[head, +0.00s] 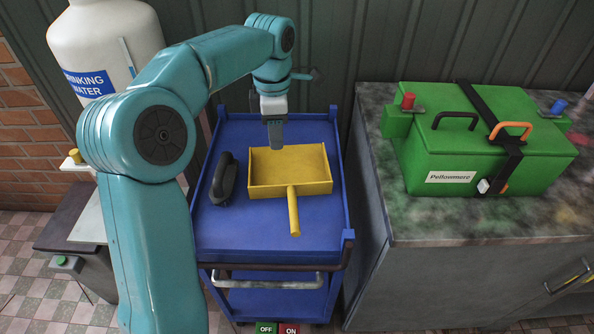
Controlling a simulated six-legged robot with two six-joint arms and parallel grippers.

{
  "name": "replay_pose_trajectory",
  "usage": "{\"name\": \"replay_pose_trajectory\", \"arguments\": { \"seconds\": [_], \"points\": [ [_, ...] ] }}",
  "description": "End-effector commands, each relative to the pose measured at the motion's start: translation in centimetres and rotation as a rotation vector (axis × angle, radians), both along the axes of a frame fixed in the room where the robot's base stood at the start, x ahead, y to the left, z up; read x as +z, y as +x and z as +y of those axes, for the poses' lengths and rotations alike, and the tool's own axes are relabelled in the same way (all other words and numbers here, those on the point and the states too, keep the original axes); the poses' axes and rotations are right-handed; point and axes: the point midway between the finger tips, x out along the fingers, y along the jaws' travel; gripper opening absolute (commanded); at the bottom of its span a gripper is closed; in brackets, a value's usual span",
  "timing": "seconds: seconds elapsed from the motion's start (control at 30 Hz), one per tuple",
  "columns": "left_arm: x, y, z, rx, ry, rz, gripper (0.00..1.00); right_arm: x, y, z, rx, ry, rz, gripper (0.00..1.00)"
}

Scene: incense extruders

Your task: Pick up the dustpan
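The yellow dustpan (312,187) lies on the top shelf of the blue cart (245,238), its open tray toward the back and its handle (293,212) pointing toward the front. My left gripper (275,140) reaches down from above at the tray's back left edge. Its tip overlaps the back edge of the pan in the picture. I cannot tell whether it touches the pan, or whether its fingers are apart. My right gripper is not in view.
A dark brush-like object (225,180) lies left of the dustpan on the cart. A green case (480,150) labelled Pellowmere sits on the counter (450,222) at right. A white drinking water tank (95,40) stands back left. The cart's front top is clear.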

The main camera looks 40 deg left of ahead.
Motion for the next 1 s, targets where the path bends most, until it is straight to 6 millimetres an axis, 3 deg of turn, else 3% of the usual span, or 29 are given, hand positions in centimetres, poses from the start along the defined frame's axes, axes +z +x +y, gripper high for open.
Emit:
{"name": "replay_pose_trajectory", "arguments": {
  "seconds": [0.13, 0.5, 0.73, 1.0],
  "points": [
    [-1.8, -0.5, 0.0, -0.001, -0.001, 0.004, 0.36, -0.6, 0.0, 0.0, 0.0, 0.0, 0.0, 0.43],
    [-9.8, -1.1, -0.1, -0.001, -0.001, 0.003, 0.36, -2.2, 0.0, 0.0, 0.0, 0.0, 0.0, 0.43],
    [-11.7, -0.9, -0.1, -0.001, -0.001, 0.003, 0.36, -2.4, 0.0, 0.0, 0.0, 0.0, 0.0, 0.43],
    [-15.8, -0.7, 0.1, -0.001, -0.001, 0.003, 0.36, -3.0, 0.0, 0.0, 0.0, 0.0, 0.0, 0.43]
  ]
}}
